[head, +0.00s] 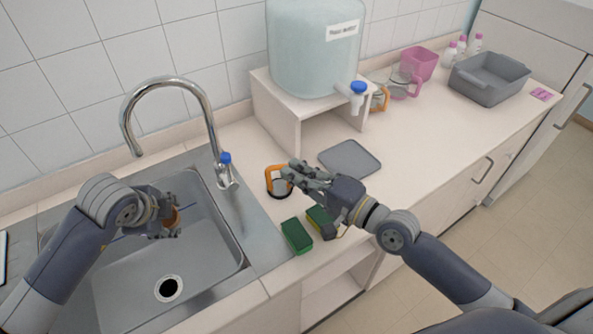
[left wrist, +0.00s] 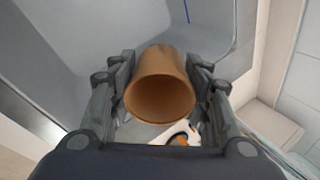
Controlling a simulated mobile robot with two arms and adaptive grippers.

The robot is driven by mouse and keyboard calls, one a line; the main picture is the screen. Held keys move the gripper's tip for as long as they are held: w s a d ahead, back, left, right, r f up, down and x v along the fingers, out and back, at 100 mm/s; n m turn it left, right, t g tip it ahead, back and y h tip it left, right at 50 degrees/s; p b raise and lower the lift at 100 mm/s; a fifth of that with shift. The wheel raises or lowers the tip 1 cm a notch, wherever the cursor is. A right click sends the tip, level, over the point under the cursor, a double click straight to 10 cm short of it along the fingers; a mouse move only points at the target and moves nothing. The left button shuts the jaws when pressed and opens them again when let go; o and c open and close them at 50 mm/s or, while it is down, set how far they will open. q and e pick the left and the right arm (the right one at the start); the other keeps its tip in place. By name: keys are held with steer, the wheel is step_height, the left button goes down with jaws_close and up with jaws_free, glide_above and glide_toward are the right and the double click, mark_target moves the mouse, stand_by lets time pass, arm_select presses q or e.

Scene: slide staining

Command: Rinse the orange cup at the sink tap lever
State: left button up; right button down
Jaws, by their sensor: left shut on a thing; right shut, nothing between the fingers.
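The orange cup (left wrist: 160,85) is between the fingers of my left gripper (left wrist: 160,95) in the left wrist view, its open mouth facing the camera. In the head view my left gripper (head: 165,214) is shut on the cup (head: 172,216) over the sink basin (head: 190,255), and the gripper hides most of the cup. The curved tap (head: 168,82) rises behind the basin; its spout end is up and left of the cup. The blue-topped tap lever (head: 225,160) is at the tap's base. My right gripper (head: 288,174) is shut and empty, right of the lever.
A glass with an orange handle (head: 277,184) stands by my right gripper. A green sponge (head: 297,236) and another sponge (head: 320,219) lie near the counter's front. A grey tray (head: 350,159) lies behind. A large water tank (head: 313,50) stands on a shelf.

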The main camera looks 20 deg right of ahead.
arm_select(q)
steer(key=s+r+p, duration=0.1)
steer(key=s, duration=0.1)
steer(key=s+r, duration=0.2)
steer(key=shift+s+d+r+p, duration=0.15)
steer(key=shift+r+p, duration=0.05)
steer(key=shift+p, duration=0.2)
stand_by(1.0)
